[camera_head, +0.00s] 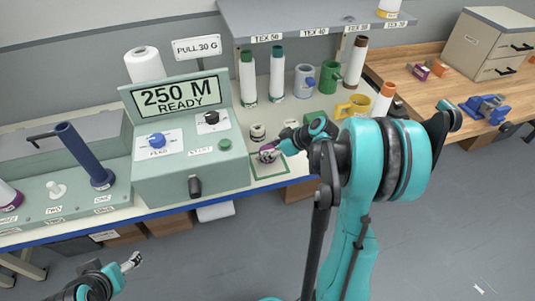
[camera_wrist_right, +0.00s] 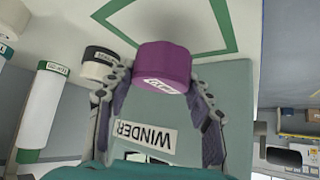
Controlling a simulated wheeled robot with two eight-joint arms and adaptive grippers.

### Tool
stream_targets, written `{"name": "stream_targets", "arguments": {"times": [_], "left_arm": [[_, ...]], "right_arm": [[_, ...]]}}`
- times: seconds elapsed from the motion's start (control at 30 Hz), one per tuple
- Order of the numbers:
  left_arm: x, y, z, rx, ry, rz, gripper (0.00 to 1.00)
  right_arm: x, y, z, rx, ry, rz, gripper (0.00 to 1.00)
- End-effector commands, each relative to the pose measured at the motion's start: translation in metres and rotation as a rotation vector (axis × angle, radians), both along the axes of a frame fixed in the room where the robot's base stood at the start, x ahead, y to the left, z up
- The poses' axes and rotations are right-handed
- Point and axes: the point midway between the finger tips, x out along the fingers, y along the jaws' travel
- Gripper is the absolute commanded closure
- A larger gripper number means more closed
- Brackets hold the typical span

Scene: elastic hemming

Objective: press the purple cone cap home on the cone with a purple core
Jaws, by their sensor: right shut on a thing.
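My right gripper (camera_head: 279,149) is shut on a purple cap (camera_head: 268,156) at the front edge of the bench, right of the winder box. In the right wrist view the purple cap (camera_wrist_right: 163,66) sits between the fingers of my right gripper (camera_wrist_right: 158,88) and bears a white label, too small to read. A cone with purple at its base (camera_head: 10,197) is at the far left, cut off by the picture edge, so its core is only partly visible. My left gripper (camera_head: 130,262) is low at the left, in front of the bench; its jaw opening is unclear.
A green-outlined square (camera_head: 284,166) lies on the bench by the cap. A black-and-white cap (camera_head: 257,132) stands behind it. The winder box (camera_head: 188,150) and a tall blue post (camera_head: 84,155) stand between the right gripper and the purple-based cone.

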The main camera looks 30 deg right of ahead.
Motion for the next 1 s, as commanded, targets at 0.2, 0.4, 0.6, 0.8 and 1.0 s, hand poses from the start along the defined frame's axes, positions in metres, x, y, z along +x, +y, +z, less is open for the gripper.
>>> {"name": "stream_targets", "arguments": {"times": [0.2, 0.4, 0.6, 0.8, 1.0], "left_arm": [[0.000, 0.000, 0.023, 0.000, 0.000, 0.000, 0.28], [0.000, 0.000, 0.038, 0.000, 0.000, 0.000, 0.28], [0.000, 0.000, 0.044, 0.000, 0.000, 0.000, 0.28], [0.000, 0.000, 0.045, 0.000, 0.000, 0.000, 0.28], [0.000, 0.000, 0.045, 0.000, 0.000, 0.000, 0.28]], "right_arm": [[-0.024, -0.032, 0.037, 0.000, 0.001, -0.006, 0.68], [-0.051, -0.067, 0.064, 0.001, 0.000, -0.005, 0.68], [-0.067, -0.087, 0.077, 0.000, 0.000, -0.001, 0.68], [-0.072, -0.093, 0.080, 0.000, 0.000, 0.000, 0.68], [-0.071, -0.092, 0.080, 0.000, 0.000, 0.000, 0.68]]}}
